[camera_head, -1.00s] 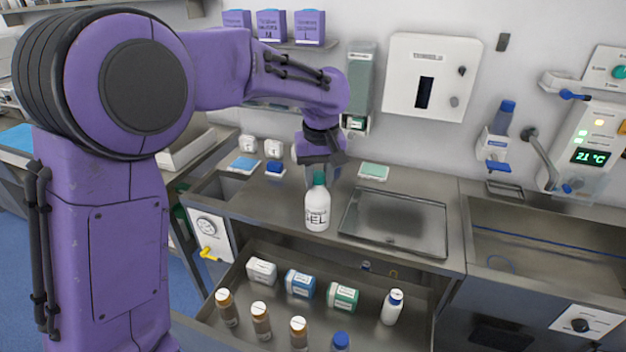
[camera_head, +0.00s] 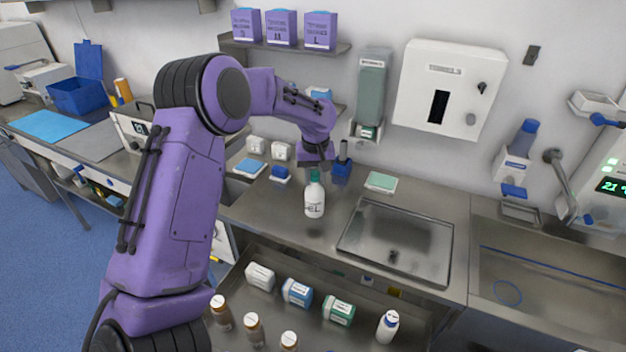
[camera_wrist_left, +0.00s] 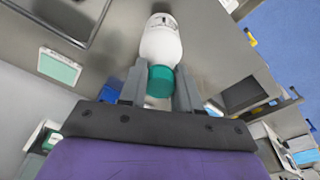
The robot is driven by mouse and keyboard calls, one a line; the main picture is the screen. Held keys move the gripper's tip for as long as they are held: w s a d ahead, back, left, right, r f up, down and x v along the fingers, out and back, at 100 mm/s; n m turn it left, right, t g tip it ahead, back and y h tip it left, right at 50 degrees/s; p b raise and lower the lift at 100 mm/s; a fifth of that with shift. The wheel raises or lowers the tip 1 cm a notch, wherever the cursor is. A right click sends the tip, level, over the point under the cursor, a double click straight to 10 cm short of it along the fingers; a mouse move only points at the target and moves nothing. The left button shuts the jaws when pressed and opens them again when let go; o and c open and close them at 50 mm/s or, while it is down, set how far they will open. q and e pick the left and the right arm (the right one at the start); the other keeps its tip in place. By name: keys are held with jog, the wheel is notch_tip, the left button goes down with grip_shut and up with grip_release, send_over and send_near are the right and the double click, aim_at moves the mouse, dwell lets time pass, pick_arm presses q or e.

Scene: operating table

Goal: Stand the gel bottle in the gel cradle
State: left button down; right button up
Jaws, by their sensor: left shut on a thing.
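The gel bottle (camera_head: 314,202) is white with dark lettering and a teal cap, and it is upright above the steel counter. My left gripper (camera_head: 315,171) is shut on its cap from above. The left wrist view shows the teal cap (camera_wrist_left: 161,80) between the two grey fingers (camera_wrist_left: 160,92), with the white body beyond. Whether the bottle's base touches the counter is not clear. I cannot tell for sure which thing is the gel cradle; an open white holder (camera_head: 597,103) with a blue part is on the wall at the far right. My right gripper is out of view.
A shallow steel tray (camera_head: 352,243) lies right of the bottle. A blue block with a dark stem (camera_head: 342,168) and a green-topped pad (camera_head: 381,181) are behind. An open drawer (camera_head: 240,262) with bottles and boxes is in front. A wall holder (camera_head: 512,166) contains a blue-capped bottle.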

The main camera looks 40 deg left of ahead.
aim_at(315, 186)
pick_arm(q)
jog(key=w+f, duration=0.2)
jog(key=shift+w+a+f+p, duration=0.2)
jog(key=shift+a+f+p, duration=0.1)
jog(key=shift+a+f, duration=0.1)
jog(key=shift+s+d+f, duration=0.1)
jog(key=shift+s+f, duration=0.05)
jog(key=shift+f, duration=0.5)
jog(key=shift+s+f, duration=0.2)
jog(key=shift+s, duration=0.55)
jog(key=shift+w, duration=0.15)
jog(key=c, duration=0.8)
grip_release()
jog(key=shift+w+f, duration=0.3)
jog(key=shift+s+r, duration=0.2)
jog(key=shift+s, duration=0.05)
jog(key=r, duration=0.3)
jog(key=r+b, duration=0.1)
jog(key=r, duration=0.3)
jog(key=d+r+b, duration=0.1)
jog(key=r, duration=0.3)
jog(key=shift+s, duration=0.4)
jog(key=shift+r, duration=0.5)
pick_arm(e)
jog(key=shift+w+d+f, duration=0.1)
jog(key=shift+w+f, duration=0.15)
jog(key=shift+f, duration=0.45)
pick_arm(q)
jog(key=shift+s, duration=0.1)
